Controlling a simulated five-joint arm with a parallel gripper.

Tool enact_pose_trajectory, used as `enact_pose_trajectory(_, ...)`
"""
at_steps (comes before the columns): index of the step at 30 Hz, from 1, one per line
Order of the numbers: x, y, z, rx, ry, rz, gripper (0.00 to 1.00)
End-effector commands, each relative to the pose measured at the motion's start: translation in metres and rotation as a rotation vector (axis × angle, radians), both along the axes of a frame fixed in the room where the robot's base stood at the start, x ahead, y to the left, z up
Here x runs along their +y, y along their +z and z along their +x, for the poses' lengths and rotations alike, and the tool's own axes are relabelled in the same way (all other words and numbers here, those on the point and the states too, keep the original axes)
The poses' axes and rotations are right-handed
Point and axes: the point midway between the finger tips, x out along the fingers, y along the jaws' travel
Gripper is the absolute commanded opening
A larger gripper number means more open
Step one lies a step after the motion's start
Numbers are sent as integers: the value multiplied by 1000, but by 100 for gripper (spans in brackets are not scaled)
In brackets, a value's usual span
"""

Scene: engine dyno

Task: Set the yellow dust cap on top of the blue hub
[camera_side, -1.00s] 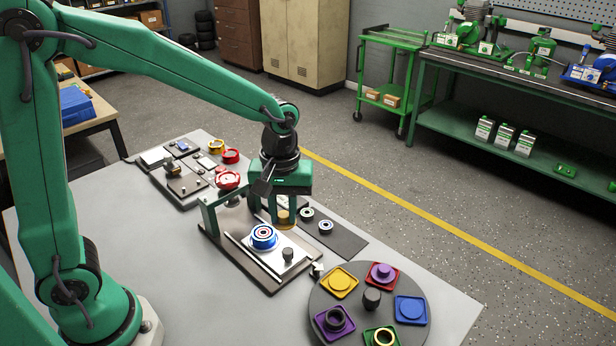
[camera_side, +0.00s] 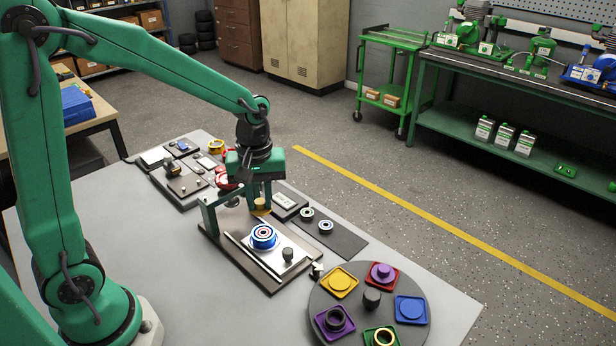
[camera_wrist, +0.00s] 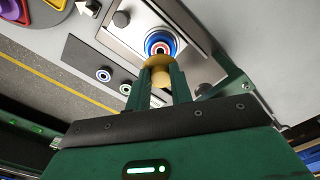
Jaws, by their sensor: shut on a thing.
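The yellow dust cap (camera_side: 260,209) is between the fingertips of my gripper (camera_side: 260,198), which is shut on it. In the wrist view the cap (camera_wrist: 159,64) shows between the fingers of my gripper (camera_wrist: 162,82). The blue hub (camera_side: 264,238), with red and white rings on top, sits on a silver plate. In the side view the cap is held apart from the hub, above and behind it. In the wrist view the cap overlaps the near edge of the blue hub (camera_wrist: 160,38), so part of the hub is hidden.
The silver plate (camera_side: 285,261) lies on a fixture with a green upright (camera_side: 209,217) to the left and a dark knob (camera_side: 288,254). A round turntable (camera_side: 345,300) with several coloured pieces stands front right. A dark mat (camera_side: 343,241) with ringed bearings lies right of my gripper.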

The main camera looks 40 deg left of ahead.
Motion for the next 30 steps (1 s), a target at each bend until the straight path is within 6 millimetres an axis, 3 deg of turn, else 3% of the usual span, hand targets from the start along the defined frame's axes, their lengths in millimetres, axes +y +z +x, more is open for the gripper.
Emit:
enact_pose_trajectory(21,0,-46,0,1,-1,0,1)
enact_pose_trajectory(30,0,-57,0,0,0,0,1)
